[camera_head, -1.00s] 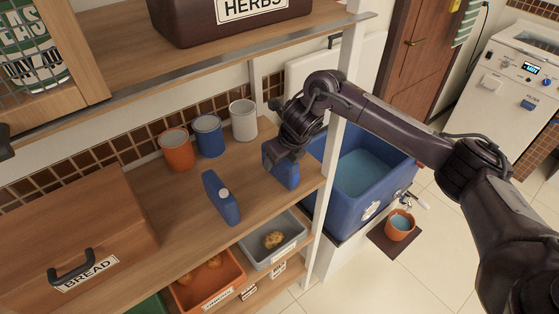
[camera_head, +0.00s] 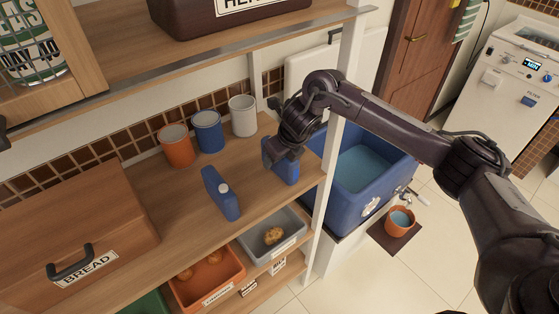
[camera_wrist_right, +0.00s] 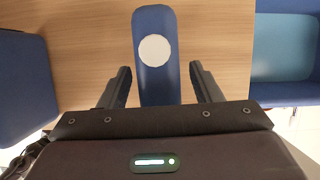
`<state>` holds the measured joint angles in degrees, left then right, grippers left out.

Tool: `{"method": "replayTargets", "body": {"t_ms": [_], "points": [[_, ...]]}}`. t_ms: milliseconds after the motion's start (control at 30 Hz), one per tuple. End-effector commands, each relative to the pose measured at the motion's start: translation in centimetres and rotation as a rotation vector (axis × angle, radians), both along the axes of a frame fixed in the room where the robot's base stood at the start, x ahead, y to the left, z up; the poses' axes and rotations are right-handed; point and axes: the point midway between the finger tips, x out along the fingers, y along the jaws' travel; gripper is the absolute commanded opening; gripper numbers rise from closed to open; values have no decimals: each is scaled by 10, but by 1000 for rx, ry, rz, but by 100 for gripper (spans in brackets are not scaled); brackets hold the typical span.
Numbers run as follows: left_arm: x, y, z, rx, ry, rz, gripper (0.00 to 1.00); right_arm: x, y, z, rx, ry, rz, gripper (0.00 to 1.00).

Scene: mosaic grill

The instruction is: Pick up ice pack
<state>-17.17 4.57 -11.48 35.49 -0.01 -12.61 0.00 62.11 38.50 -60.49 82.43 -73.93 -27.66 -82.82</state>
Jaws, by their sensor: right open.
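Two blue ice packs with white caps stand on the wooden shelf. One ice pack (camera_head: 284,172) is at the shelf's right end, partly hidden by my right gripper (camera_head: 288,158). In the right wrist view this ice pack (camera_wrist_right: 154,75) lies between the two open fingers of the gripper (camera_wrist_right: 162,88), with a gap on each side. The other ice pack (camera_head: 220,194) stands to the left, and a blue block at the left edge of the wrist view (camera_wrist_right: 25,85) appears to be it.
Orange, blue and white cups (camera_head: 209,132) stand at the back. A bread box (camera_head: 70,225) is at left. A white post (camera_head: 332,160) and a blue water tub (camera_head: 385,190) are at right. Bins (camera_head: 272,235) sit below, and an upper shelf (camera_head: 120,85) overhangs.

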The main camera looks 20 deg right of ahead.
Motion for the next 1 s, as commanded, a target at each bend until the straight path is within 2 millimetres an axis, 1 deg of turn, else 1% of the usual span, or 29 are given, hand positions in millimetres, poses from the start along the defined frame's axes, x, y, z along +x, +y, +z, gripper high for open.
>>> {"method": "replayTargets", "body": {"t_ms": [167,267,600,633,867,1000], "points": [[0,0,0,0,1,0,36,0,0,0,0,0,0,58],[0,0,0,0,1,0,36,0,0,0,0,0,0,46],[-1,0,0,0,1,0,36,0,0,0,0,0,0,2],[0,0,0,0,1,0,36,0,0,0,0,0,0,0],[-1,0,1,0,1,0,36,1,0,2,1,-3,0,0],[0,0,5,0,0,0,36,1,0,6,1,-3,0,0]]}}
